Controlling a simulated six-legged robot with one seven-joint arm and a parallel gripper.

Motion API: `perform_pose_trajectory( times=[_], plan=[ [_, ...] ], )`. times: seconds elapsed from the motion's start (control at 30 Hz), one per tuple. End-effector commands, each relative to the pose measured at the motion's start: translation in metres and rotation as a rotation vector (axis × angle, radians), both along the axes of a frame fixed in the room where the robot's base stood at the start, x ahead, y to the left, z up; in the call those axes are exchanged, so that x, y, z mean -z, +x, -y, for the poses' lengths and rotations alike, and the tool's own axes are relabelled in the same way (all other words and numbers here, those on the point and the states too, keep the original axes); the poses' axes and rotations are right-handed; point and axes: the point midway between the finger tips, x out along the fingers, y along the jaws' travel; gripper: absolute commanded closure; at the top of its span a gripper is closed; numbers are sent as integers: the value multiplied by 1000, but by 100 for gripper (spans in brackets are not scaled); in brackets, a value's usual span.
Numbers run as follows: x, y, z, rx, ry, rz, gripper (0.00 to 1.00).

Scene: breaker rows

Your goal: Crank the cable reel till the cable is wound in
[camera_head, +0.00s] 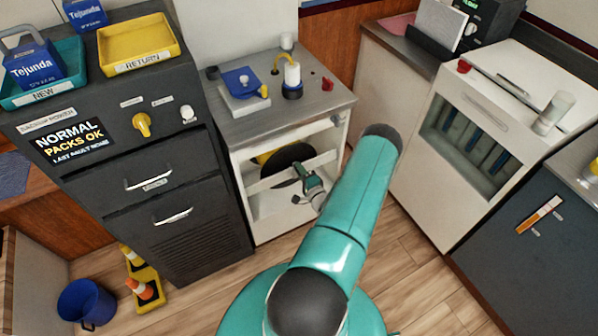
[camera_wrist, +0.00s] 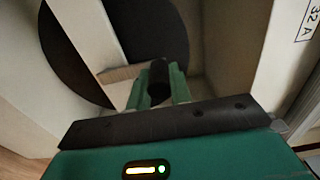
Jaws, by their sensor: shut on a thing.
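The cable reel (camera_head: 287,157) is a black disc inside the open white cabinet below the grey counter. In the wrist view the black reel (camera_wrist: 72,50) fills the upper left and middle, partly hidden by pale frame bars. My gripper (camera_head: 302,173) reaches into the cabinet front. In the wrist view my green fingers (camera_wrist: 156,92) are shut on a short black crank handle (camera_wrist: 158,78) standing out in front of the reel. A bit of yellow (camera_head: 264,157), possibly cable, shows beside the reel; how much cable is wound cannot be told.
White cabinet bars (camera_head: 290,172) cross close around my gripper. A dark drawer unit (camera_head: 160,190) stands left and a white cabinet (camera_head: 430,190) right. A blue bucket (camera_head: 87,303) and a yellow cone stand (camera_head: 147,290) are on the floor at left.

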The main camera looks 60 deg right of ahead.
Motion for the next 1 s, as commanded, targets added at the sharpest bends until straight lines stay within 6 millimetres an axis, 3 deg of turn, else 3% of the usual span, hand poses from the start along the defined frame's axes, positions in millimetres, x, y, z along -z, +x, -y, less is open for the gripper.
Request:
perform_pose_trajectory(
  times=[0.33,0.37,0.47,0.8,1.0],
  plan=[
    [0,-2,1,3,3,2,100],
    [0,-2,1,3,3,2,77],
    [0,-2,1,3,3,1,58],
    [0,-3,0,2,3,2,57],
    [1,-24,-13,4,4,0,57]
  ],
)
